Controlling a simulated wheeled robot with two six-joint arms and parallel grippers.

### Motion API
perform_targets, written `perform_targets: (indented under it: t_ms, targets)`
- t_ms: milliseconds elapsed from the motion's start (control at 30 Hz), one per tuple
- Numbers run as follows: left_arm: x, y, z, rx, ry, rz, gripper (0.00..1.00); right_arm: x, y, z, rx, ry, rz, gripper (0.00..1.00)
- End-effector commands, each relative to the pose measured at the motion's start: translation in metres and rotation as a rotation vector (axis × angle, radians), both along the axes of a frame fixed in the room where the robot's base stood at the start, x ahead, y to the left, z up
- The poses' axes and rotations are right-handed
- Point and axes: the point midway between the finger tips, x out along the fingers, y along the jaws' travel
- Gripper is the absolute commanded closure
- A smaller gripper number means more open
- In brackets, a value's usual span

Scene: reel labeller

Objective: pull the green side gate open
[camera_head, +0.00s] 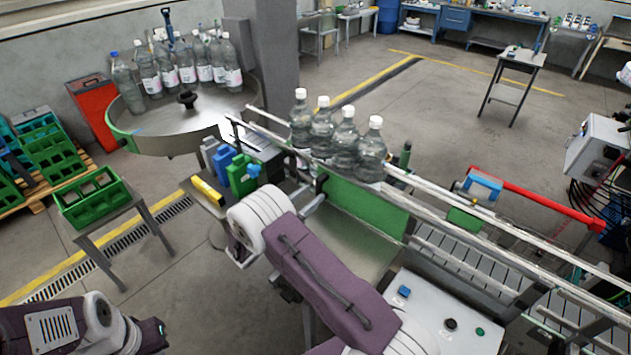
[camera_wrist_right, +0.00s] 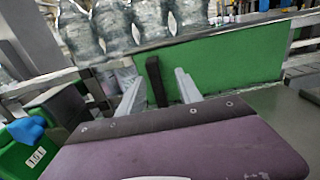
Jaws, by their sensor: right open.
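The green side gate (camera_head: 362,205) is an upright panel along the near side of the conveyor, in front of several clear bottles (camera_head: 343,150). It fills the middle of the right wrist view (camera_wrist_right: 235,75). A black upright handle (camera_wrist_right: 153,80) stands at its left end. My right gripper (camera_wrist_right: 158,92) is open, its two pale fingers pointing at the gate on either side of the handle; I cannot tell whether they touch it. In the head view my right arm hides most of this gripper (camera_head: 312,203).
A round table (camera_head: 160,140) with labelled bottles stands at the back left. Green and blue containers (camera_head: 240,175) sit left of the gate. A control box (camera_head: 450,325) lies at the lower right. A green crate (camera_head: 92,202) stands on a stand at left.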

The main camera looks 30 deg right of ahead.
Motion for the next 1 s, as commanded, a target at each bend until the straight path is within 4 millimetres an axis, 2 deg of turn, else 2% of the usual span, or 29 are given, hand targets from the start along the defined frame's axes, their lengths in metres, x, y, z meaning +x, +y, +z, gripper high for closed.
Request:
perform_targets:
  t_ms: [33,100,300,600,700,767,1000]
  targets:
    - [0.000,0.000,0.013,0.000,-0.001,0.000,1.00,0.003,-0.011,0.006,-0.001,0.003,-0.004,0.58]
    - [0.000,0.000,0.019,0.000,-0.001,0.000,1.00,0.009,-0.024,0.006,0.001,0.001,-0.004,0.58]
    - [0.000,0.000,0.030,0.000,-0.001,0.000,1.00,0.019,-0.048,0.003,0.001,-0.001,-0.003,0.58]
    - [0.000,0.000,0.029,0.000,-0.001,0.000,1.00,0.021,-0.052,0.000,0.002,0.000,0.000,0.58]
    - [0.000,0.000,0.029,0.000,-0.001,0.000,1.00,0.021,-0.052,0.000,0.002,0.000,0.000,0.86]
    - [0.000,0.000,0.029,0.000,-0.001,0.000,1.00,0.021,-0.051,0.000,0.002,0.000,-0.001,1.00]
    - [0.000,0.000,0.029,0.000,-0.001,0.000,1.00,0.021,-0.051,0.000,0.002,0.000,0.000,1.00]
